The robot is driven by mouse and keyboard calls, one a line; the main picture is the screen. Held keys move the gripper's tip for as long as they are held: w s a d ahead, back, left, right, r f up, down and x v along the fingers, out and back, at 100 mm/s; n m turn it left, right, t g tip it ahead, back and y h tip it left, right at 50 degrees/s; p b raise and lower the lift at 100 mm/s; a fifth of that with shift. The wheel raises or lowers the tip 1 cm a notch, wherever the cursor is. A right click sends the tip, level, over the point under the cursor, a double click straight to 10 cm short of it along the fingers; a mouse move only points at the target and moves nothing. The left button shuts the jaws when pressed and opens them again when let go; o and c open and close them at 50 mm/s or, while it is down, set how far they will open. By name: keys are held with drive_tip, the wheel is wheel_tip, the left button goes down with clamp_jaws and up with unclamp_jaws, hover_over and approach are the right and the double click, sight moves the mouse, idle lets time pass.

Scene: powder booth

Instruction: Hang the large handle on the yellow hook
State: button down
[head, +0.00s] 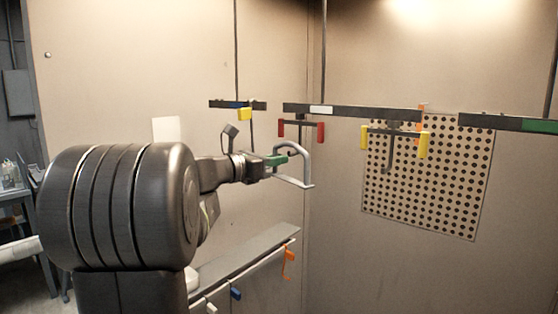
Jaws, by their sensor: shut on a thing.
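The large handle (308,164) is a pale grey, U-shaped bar. My gripper (273,166) is shut on it in the middle of the head view and holds it in the air, below and left of the red-ended hook. A green piece shows at the jaws. The yellow hook (424,145), a dark crosspiece with two yellow ends, hangs under the middle bar, to the right of and apart from the handle. A dark hooked piece (388,158) hangs between its ends. Another yellow piece (245,114) hangs under the left bar. The exact grip contact is too small to tell.
A red-ended hook (320,132) hangs from the middle bar (352,112), between the handle and the yellow-ended hook. A bar with a green mark (538,124) is at right. A perforated panel (430,190) stands behind. Below is a ledge (245,257) with coloured hooks.

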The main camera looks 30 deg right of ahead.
drive_tip(key=s+a, duration=0.3)
drive_tip(key=a, duration=0.4)
drive_tip(key=shift+a, duration=0.2)
idle(0.6)
idle(0.4)
